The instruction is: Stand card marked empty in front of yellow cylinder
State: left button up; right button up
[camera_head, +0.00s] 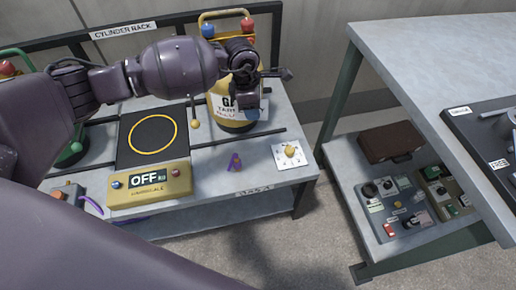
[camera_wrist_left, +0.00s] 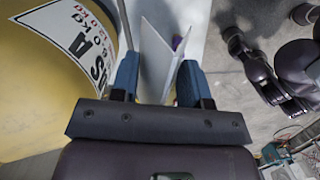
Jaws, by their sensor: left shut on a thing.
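The yellow cylinder (camera_head: 235,121), with a white label, stands on the bench right of the scale, partly hidden by my left arm. Its yellow side and label fill the left of the left wrist view (camera_wrist_left: 40,95). My left gripper (camera_head: 252,102) is in front of the cylinder's upper right side, pointing down. In the left wrist view, its blue fingers (camera_wrist_left: 157,78) are shut on a folded white card (camera_wrist_left: 154,50), seen from above as a V shape beside the cylinder. The card's writing is hidden, and I cannot make the card out in the head view. My right gripper is not in view.
A scale (camera_head: 150,192) reading OFF sits left of the cylinder. A small purple item (camera_head: 234,162) and a white plate with a yellow knob (camera_head: 287,154) lie in front on the bench. A grey table (camera_head: 430,55) with a lower shelf stands at right.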

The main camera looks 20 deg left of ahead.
pick_arm(q)
jog(key=w+n, duration=0.1)
jog(key=w+f+n, duration=0.1)
jog(key=shift+f+n+b, duration=0.3)
jog(key=shift+b, duration=0.1)
jog(key=shift+w+f, duration=0.1)
jog(key=shift+f, duration=0.2)
jog(key=b, duration=0.2)
send_over(257, 150)
notch_tip(257, 150, down, 7)
jog(key=f+b, duration=0.2)
jog(key=f, duration=0.4)
jog(key=shift+a, duration=0.2)
jog(key=shift+f, duration=0.3)
notch_tip(257, 150, down, 6)
jog(key=shift+r+b, duration=0.2)
jog(key=shift+b, duration=0.85)
jog(key=shift+f, duration=0.15)
jog(key=shift+r, duration=0.2)
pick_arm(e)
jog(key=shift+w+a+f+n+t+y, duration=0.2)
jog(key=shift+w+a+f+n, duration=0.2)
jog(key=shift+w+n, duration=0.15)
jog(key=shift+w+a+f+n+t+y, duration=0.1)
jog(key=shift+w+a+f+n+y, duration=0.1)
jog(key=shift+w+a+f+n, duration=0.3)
